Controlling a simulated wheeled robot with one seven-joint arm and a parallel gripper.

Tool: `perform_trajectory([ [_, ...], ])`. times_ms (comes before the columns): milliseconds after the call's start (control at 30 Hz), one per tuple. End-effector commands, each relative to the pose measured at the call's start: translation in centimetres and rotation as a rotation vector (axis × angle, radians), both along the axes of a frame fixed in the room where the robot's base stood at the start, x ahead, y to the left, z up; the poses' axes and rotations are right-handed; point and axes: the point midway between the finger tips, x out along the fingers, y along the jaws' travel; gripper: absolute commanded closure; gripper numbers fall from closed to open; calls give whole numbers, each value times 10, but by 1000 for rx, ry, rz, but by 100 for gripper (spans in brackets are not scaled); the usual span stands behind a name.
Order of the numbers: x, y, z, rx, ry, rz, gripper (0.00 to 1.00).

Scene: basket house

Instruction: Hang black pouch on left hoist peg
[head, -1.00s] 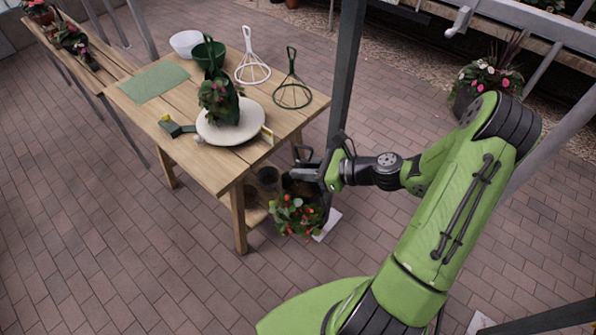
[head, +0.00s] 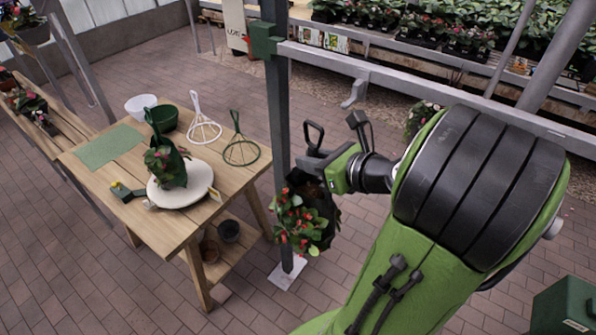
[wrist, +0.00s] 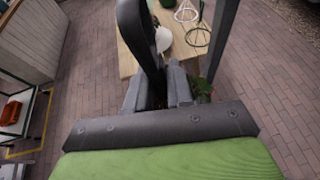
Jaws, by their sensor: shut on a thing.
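The black pouch (head: 318,207) hangs below my gripper (head: 312,160), filled with green leaves and red flowers. My gripper is shut on its upper part, and the black loop handle (head: 313,132) stands above the fingers. In the wrist view the dark handle (wrist: 138,35) rises between the two grey fingers (wrist: 158,90); the pouch body is mostly hidden there. A grey hooked peg (head: 354,93) is on the hoist beam (head: 400,76), above and right of the handle and apart from it in the picture. I see only this one peg.
A grey post (head: 279,120) with a green bracket (head: 263,40) stands just left of the pouch. The wooden table (head: 110,165) behind holds a potted plant on a white disc (head: 205,187), bowls and wire stands. A green box (head: 565,308) is at lower right.

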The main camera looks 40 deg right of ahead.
Motion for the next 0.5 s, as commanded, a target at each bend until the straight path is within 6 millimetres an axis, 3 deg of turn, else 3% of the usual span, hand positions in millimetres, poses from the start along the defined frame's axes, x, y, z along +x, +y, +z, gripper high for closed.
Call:
perform_trajectory([
  [100,-2,-2,8,-1,-4,-15,100],
  [500,9,-33,5,-3,-4,-15,100],
])
